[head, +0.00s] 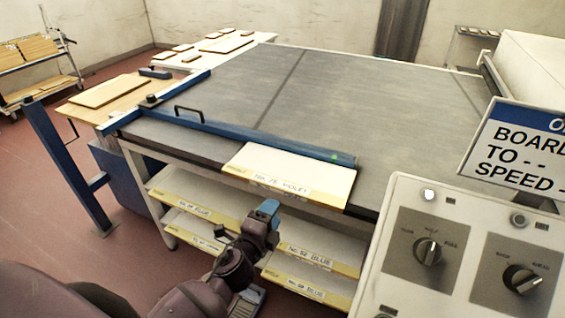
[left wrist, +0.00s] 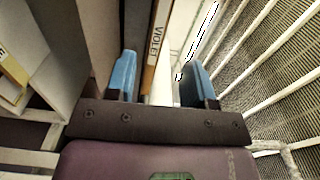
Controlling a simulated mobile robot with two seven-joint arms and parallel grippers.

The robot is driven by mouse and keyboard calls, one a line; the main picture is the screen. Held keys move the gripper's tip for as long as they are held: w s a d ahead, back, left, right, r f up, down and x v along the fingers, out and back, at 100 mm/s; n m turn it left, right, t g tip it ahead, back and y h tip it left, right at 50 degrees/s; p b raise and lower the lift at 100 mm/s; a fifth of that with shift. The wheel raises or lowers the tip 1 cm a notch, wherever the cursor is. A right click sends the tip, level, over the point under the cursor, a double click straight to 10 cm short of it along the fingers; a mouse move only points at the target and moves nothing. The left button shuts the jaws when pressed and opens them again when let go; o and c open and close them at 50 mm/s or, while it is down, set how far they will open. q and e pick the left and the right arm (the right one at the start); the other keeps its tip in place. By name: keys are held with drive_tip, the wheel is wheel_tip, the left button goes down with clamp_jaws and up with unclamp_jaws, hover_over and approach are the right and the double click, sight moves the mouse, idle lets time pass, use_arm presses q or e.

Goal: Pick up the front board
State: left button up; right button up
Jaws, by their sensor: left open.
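The front board (head: 292,172) is a pale cream board with a yellow front edge and a label ending in VIOLET. It lies at the near edge of the grey conveyor bed, against the blue fence bar, and its front overhangs the bed's edge. My left gripper (head: 267,208) is just below and in front of that edge. In the left wrist view the blue fingers of my left gripper (left wrist: 160,82) are apart. The board's labelled edge (left wrist: 158,42) shows between them, nearer the left finger. I cannot tell whether either finger touches it. My right gripper is out of view.
A blue fence bar (head: 235,133) with a black handle crosses the grey bed (head: 330,95). Shelves with labelled boards (head: 310,256) sit below the bed, close to my left arm. A control panel (head: 465,250) with knobs and a sign (head: 520,143) stand at the right.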

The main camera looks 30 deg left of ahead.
sight(289, 194)
use_arm(q)
drive_tip(key=w, duration=1)
drive_tip(key=shift+w+d+f, duration=0.1)
drive_tip(key=shift+d+f, duration=0.05)
drive_tip(key=shift+d, duration=0.15)
clamp_jaws()
